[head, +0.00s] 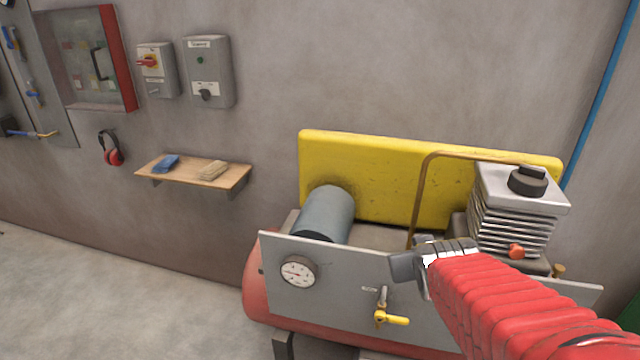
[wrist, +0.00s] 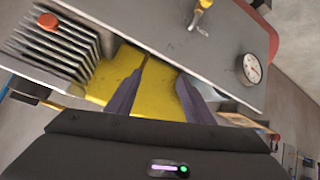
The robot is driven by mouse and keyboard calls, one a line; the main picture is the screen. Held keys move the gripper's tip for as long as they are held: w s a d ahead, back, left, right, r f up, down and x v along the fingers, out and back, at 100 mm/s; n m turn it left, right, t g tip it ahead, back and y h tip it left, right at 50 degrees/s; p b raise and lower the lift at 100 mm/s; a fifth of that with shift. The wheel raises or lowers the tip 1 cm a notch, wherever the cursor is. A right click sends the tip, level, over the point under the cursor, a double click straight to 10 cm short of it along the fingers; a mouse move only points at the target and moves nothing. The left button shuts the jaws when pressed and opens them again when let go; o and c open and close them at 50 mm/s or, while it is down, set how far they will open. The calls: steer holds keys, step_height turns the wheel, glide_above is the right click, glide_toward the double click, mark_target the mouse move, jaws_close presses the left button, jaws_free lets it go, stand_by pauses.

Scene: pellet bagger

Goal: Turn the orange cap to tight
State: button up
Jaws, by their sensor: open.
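The orange cap (head: 516,251) is a small knob low on the finned pump block, to the right of my gripper in the head view. It also shows in the wrist view (wrist: 47,21), at the upper left beside the grey fins. My gripper (head: 408,259) is in front of the compressor, left of the cap and apart from it. In the wrist view my gripper (wrist: 164,72) has its two dark fingers spread with nothing between them. Any marking for tight on the cap is too small to see.
A grey panel (head: 340,296) carries a gauge (head: 298,271) and a yellow-handled valve (head: 391,319). A copper pipe (head: 419,190) rises behind my gripper. The yellow guard (head: 375,180) stands at the back. A wooden shelf (head: 231,181) is on the wall; the floor at left is clear.

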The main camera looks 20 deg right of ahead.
steer(key=w+d+f+m+t+h, duration=0.1)
steer(key=w+d+f, duration=0.1)
steer(key=d, duration=0.6)
steer(key=m+t+h, duration=0.4)
steer(key=t, duration=0.2)
glide_toward(516, 250)
steer(key=shift+w+d+f, duration=0.1)
steer(key=shift+d+f, duration=0.35)
steer(key=shift+f, duration=0.3)
steer(key=shift+w+d, duration=0.1)
steer(key=shift+w, duration=0.05)
steer(key=x, duration=1.3)
steer(key=shift+w+d+f, duration=0.15)
steer(key=shift+w+d, duration=0.05)
